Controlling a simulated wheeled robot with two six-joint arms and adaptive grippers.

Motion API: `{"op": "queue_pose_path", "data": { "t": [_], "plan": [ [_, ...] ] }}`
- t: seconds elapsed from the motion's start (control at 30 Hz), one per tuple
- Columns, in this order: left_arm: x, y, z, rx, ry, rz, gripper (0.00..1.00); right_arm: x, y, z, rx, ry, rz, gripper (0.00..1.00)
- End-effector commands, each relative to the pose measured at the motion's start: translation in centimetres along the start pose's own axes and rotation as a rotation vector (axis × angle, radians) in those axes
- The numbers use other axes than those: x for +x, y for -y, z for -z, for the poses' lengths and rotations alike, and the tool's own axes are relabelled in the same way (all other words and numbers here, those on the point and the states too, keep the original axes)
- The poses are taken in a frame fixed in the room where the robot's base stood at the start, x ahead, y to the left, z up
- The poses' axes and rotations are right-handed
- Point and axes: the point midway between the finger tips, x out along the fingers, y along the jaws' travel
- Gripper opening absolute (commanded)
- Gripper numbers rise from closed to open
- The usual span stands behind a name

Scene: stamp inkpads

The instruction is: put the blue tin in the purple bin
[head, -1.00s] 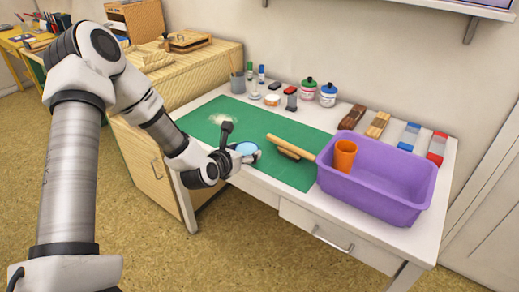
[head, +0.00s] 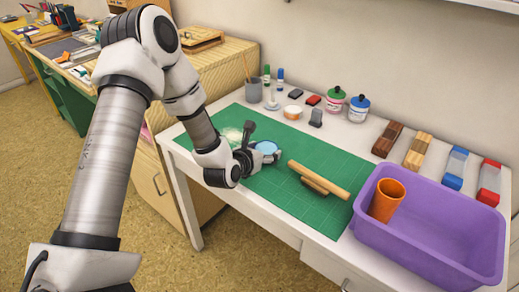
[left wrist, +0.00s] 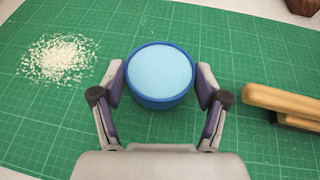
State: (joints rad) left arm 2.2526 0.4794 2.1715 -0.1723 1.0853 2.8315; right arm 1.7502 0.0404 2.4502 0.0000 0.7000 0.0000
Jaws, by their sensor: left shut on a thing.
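The blue tin, round with a pale blue top (head: 267,146), is between the fingers of my left gripper (head: 261,154), over the green mat. The left wrist view shows the tin (left wrist: 160,72) with a finger against each side; my left gripper (left wrist: 160,80) is shut on it. Whether the tin touches the mat is hard to tell. The purple bin (head: 425,250) stands at the right end of the table, apart from the gripper. My right gripper is not in view.
An orange cup (head: 386,202) stands in the bin's left end. A wooden roller-like tool (head: 320,180) lies on the green mat (head: 300,212) between tin and bin. Jars, ink pads and blocks line the table's back. Pale crumbs (left wrist: 58,58) lie left of the tin.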

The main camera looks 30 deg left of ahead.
Motion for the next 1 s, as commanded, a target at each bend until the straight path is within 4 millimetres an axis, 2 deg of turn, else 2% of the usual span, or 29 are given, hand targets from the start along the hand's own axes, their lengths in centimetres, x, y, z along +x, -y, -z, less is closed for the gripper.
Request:
{"op": "queue_pose_path", "data": {
  "t": [0.03, 0.07, 0.1, 0.27, 0.43, 0.47, 0.5, 0.53, 0.87, 0.97, 1.0],
  "plan": [
    [0.5, 0.3, 1.3, 0.002, 0.001, 0.002, 0.27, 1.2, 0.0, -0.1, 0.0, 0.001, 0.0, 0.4],
    [0.5, 0.5, 1.4, 0.002, 0.002, 0.003, 0.27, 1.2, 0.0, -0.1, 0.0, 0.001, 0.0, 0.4],
    [0.4, 0.5, 1.2, 0.002, 0.004, 0.003, 0.21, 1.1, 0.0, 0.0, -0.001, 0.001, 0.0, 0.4],
    [0.3, 0.5, 1.1, 0.001, 0.002, 0.002, 0.21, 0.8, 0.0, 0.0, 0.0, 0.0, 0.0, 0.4],
    [0.5, 0.5, 1.6, 0.0, 0.003, 0.002, 0.2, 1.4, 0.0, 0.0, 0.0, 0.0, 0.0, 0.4],
    [0.5, 0.5, 1.5, 0.0, 0.001, 0.002, 0.81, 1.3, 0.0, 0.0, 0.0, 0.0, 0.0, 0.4],
    [0.5, 0.5, 1.4, 0.0, 0.001, 0.002, 0.95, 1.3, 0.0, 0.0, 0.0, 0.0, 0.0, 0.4],
    [0.5, 0.5, 1.4, 0.0, 0.001, 0.002, 0.99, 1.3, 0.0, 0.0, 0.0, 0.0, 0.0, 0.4],
    [0.4, 0.5, 1.3, 0.001, 0.002, 0.002, 0.99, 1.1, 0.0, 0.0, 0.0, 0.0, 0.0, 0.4],
    [0.1, 0.5, 0.8, 0.0, 0.002, 0.002, 0.99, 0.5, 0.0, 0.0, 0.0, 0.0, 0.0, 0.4],
    [-0.4, 0.4, 1.1, -0.003, 0.001, 0.002, 0.99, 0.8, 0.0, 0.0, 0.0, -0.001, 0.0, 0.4]
  ]
}}
